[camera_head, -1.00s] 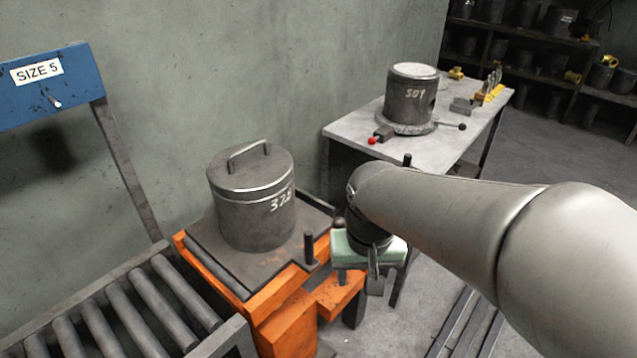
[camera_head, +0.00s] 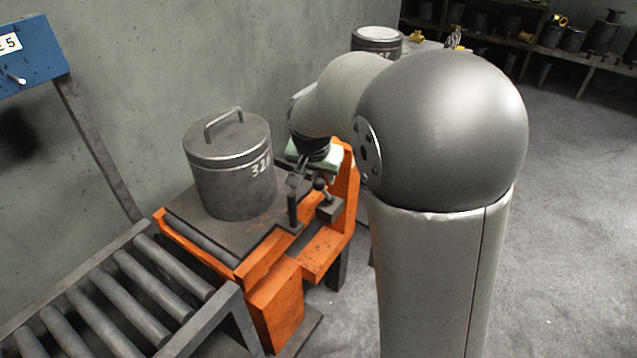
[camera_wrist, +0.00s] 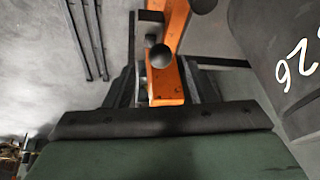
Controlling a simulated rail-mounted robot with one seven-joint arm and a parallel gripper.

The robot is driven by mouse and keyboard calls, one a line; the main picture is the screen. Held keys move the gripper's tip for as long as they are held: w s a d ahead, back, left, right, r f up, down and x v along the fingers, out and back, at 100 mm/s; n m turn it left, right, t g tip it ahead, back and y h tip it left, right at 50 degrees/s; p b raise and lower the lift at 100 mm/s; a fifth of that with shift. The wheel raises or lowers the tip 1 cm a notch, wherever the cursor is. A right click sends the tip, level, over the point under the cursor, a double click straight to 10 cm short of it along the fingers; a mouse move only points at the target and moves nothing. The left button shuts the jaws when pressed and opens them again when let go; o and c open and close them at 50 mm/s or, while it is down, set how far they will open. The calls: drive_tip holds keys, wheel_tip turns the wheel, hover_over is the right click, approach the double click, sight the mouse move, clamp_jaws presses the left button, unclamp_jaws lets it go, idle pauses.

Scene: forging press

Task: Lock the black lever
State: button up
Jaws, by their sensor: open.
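The black lever (camera_head: 320,185) has a ball knob and stands at a small block on the right side of the orange stand. In the wrist view its round knob (camera_wrist: 160,56) appears in line with the gap between my fingers, in front of an orange beam. My gripper (camera_head: 297,179) is open and empty, just left of the lever in the head view. The lever's lower part is mostly hidden.
A lidded dark canister (camera_head: 232,168) marked with white digits stands on the orange stand (camera_head: 281,315), close left of my gripper. A dark upright post (camera_head: 292,211) rises at the stand's corner. A roller conveyor (camera_head: 125,290) lies front left. Open floor (camera_head: 570,230) lies right.

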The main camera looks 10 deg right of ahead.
sight(318, 182)
drive_tip(key=x, duration=0.6)
drive_tip(key=shift+w+f, duration=0.15)
drive_tip(key=shift+f, duration=0.15)
